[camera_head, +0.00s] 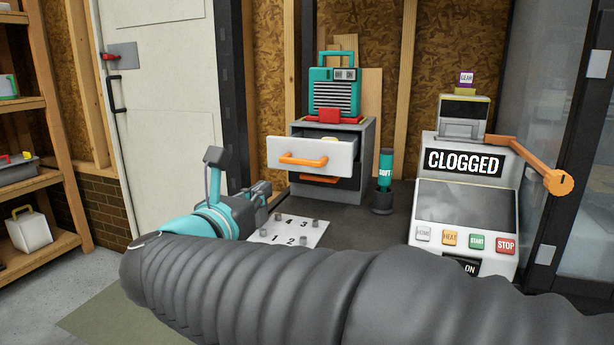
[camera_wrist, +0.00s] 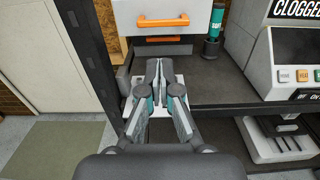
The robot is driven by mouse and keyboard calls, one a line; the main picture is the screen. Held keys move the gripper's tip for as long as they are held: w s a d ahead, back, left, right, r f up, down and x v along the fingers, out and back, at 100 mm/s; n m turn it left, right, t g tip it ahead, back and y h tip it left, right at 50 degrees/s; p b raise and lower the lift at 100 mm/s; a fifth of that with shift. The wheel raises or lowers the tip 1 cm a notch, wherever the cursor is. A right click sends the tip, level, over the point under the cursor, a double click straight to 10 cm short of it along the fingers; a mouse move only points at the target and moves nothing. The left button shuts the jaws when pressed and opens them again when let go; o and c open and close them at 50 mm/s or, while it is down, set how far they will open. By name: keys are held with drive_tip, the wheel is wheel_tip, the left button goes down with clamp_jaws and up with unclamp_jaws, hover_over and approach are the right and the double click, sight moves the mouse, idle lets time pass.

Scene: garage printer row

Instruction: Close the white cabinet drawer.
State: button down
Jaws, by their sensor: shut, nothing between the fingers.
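The white cabinet drawer (camera_head: 336,153) stands pulled out of a small grey cabinet (camera_head: 354,178) on the dark bench, with an orange handle (camera_head: 303,159) on its front. Some yellowish and pale contents show over its rim. In the wrist view the drawer front (camera_wrist: 129,20) and its orange handle (camera_wrist: 163,21) are at the top. My gripper (camera_wrist: 159,64) is shut and empty, in front of the drawer and apart from it, pointing toward the cabinet. In the head view my gripper (camera_head: 264,188) is partly hidden behind my arm, left of and lower than the drawer.
A teal radio (camera_head: 334,93) sits on the cabinet. A teal bottle marked SOFT (camera_head: 385,168) stands right of it. A numbered white plate (camera_head: 296,233) lies in front. A printer marked CLOGGED (camera_head: 465,200) with an orange lever (camera_head: 535,165) stands right. A dark post borders the bench's left.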

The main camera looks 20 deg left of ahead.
sight(297, 164)
drive_tip(key=w, duration=0.4)
drive_tip(key=w+p, duration=0.1)
drive_tip(key=w, duration=0.4)
drive_tip(key=w+d+p, duration=0.1)
drive_tip(key=w, duration=0.3)
drive_tip(key=shift+w+d, duration=0.1)
drive_tip(key=shift+w, duration=0.25)
drive_tip(key=w, duration=0.4)
drive_tip(key=w+b, duration=0.1)
drive_tip(key=w, duration=0.3)
drive_tip(key=w+d+b, duration=0.1)
drive_tip(key=w, duration=0.3)
drive_tip(key=shift+w, duration=0.15)
